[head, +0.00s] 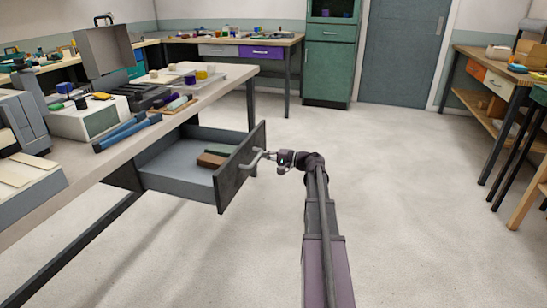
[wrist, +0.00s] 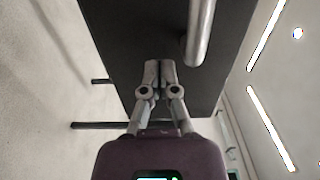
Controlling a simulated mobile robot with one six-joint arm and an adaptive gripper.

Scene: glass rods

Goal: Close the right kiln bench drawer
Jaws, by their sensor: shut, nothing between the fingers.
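The kiln bench drawer (head: 180,172) is pulled well out from under the bench on the left in the head view. Its dark front panel (head: 238,168) carries a pale bar handle (head: 253,161). The panel (wrist: 140,40) and the handle (wrist: 200,35) also show close up in the wrist view. My gripper (head: 276,156) is just outside the panel, beside the handle. Its fingers (wrist: 152,68) are shut and empty and point at the panel, left of the handle in the wrist view. I cannot tell whether the fingertips touch the panel.
Brown and dark green blocks (head: 210,159) lie inside the drawer. The bench top (head: 215,85) holds a kiln (head: 90,118), blue tools (head: 127,132) and jars. The floor (head: 420,200) right of my arm is clear. Another bench (head: 500,70) stands at the far right.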

